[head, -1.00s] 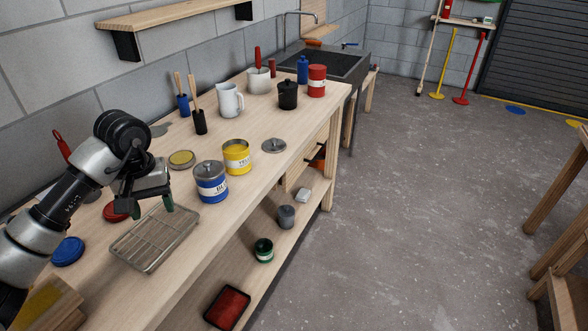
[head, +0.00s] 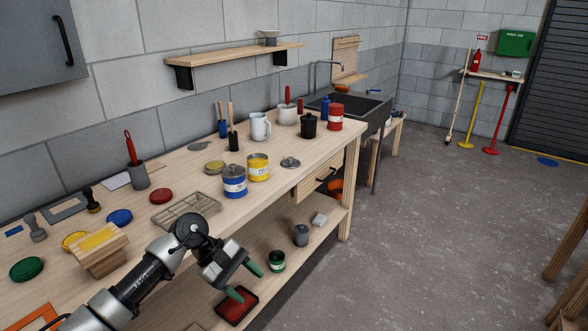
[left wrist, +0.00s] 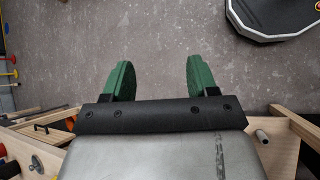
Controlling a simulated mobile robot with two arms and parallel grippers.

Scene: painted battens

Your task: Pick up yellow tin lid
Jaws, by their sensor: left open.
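The open yellow tin (head: 258,167) stands on the workbench in the head view. A round piece with a yellowish top (head: 215,167) lies left of the yellow tin. A plain yellow disc (head: 75,241) lies farther left, partly hidden by a wooden block. My left gripper (head: 246,281) is open and empty, off the bench's front edge and away from these lids. Its green fingers point at bare floor in the left wrist view (left wrist: 160,80).
A wire rack (head: 186,211) and red (head: 161,196), blue (head: 119,217) and green (head: 26,269) discs lie on the bench's near part. A white jug (head: 260,127), black pot (head: 308,126) and red tin (head: 335,118) stand behind.

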